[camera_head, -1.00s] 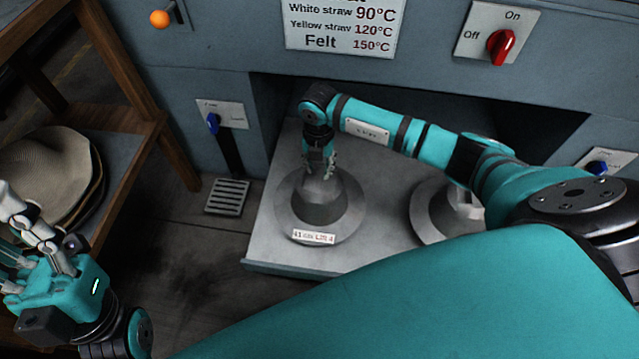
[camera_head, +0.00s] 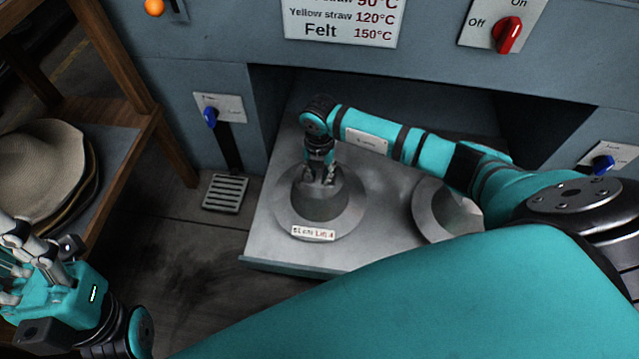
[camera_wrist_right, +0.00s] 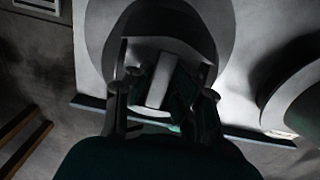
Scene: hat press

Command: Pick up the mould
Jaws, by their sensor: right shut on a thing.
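A grey metal hat mould (camera_head: 325,208) with a wide round brim and a white label on its front stands upright on the pale metal shelf. My right gripper (camera_head: 319,180) points down into its top and is shut on it. In the right wrist view the fingers (camera_wrist_right: 160,95) sit at the bar across the mould's open top (camera_wrist_right: 159,80). A second grey mould (camera_head: 445,208) stands to the right, partly hidden by my right arm. My left gripper (camera_head: 35,262) is at the lower left, empty, with its fingers spread apart.
The shelf (camera_head: 300,255) projects from a blue-grey press (camera_head: 210,70) with a dark recess above it. A red switch (camera_head: 507,35) and blue levers (camera_head: 210,117) are on the press. Hats (camera_head: 40,165) lie on a wooden rack (camera_head: 150,130) at left.

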